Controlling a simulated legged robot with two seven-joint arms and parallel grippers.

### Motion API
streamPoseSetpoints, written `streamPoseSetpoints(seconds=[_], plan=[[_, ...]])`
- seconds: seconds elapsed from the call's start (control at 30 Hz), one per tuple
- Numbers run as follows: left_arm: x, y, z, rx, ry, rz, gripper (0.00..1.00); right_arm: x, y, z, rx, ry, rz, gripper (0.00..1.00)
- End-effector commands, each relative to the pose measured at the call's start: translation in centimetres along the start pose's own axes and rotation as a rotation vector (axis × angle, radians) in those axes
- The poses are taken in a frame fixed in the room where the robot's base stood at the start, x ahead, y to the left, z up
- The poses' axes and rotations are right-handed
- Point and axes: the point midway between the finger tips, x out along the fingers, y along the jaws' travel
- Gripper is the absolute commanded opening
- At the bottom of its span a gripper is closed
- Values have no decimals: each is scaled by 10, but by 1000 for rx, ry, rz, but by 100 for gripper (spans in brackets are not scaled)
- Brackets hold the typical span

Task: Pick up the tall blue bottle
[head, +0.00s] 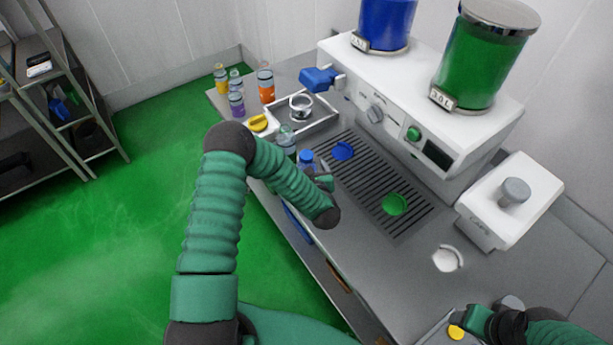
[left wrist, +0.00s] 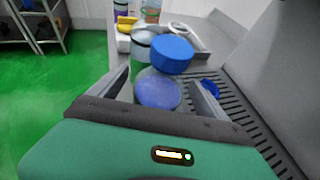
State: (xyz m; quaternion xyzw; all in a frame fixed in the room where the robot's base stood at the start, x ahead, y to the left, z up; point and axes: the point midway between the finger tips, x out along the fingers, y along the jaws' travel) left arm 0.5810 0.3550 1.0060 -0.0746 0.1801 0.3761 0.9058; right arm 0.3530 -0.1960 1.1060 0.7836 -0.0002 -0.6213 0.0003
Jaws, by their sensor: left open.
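A bottle with a blue cap (left wrist: 172,55) and a clear body with blue in it (left wrist: 158,92) stands at the front edge of the counter. Its cap also shows in the head view (head: 307,156); my left arm hides much of its body there. My left gripper (left wrist: 160,97) is open, with one finger on each side of the bottle in the left wrist view. I cannot tell whether the fingers touch it. A greenish bottle (head: 287,138) stands just behind it. My right gripper (head: 478,322) is at the lower right; its fingers are unclear.
The drip grate (head: 372,190) holds a blue disc (head: 342,150) and a green disc (head: 395,204). The white machine (head: 420,115) stands behind it. A tray (head: 330,118) with a metal ring and several small jars sit at the back left. A white box (head: 510,200) is at right.

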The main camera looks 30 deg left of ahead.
Motion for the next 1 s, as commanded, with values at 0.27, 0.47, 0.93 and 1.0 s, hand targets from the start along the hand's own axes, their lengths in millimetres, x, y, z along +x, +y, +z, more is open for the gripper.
streamPoseSetpoints(seconds=[0.27,0.47,0.93,1.0], plan=[[4,0,-1,1,1,-2,85,0,0,0,0,0,0,63],[4,0,-1,0,1,-2,59,0,0,0,0,-1,0,63],[4,-1,-1,0,1,-2,0,0,0,0,0,0,0,63],[4,-1,-1,0,1,-2,0,0,0,0,0,0,0,63]])
